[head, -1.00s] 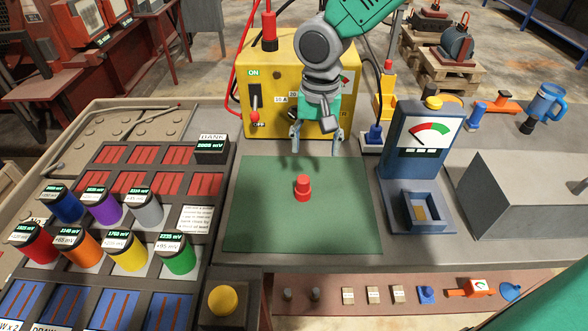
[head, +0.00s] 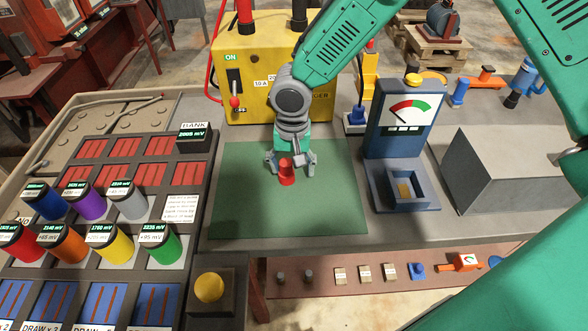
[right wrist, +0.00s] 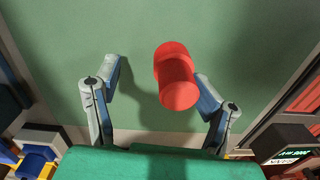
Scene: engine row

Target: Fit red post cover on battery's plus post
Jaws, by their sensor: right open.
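The red post cover (head: 287,175), a short stepped cylinder, stands on the green mat (head: 235,210). My right gripper (head: 290,163) is open at the cover, pointing down at the mat, and partly hides it in the head view. In the right wrist view the cover (right wrist: 176,78) shows between the spread fingers of the gripper (right wrist: 160,85). It is much closer to the right-hand finger and overlaps it in the picture; I cannot tell whether they touch. I cannot make out a battery plus post for certain. My left gripper is not in view.
A yellow powered box (head: 255,98) stands behind the mat. A blue meter stand (head: 400,135) and a grey block (head: 500,170) are to the right. A rack (head: 150,215) with several coloured cylinders is left. The front of the mat is clear.

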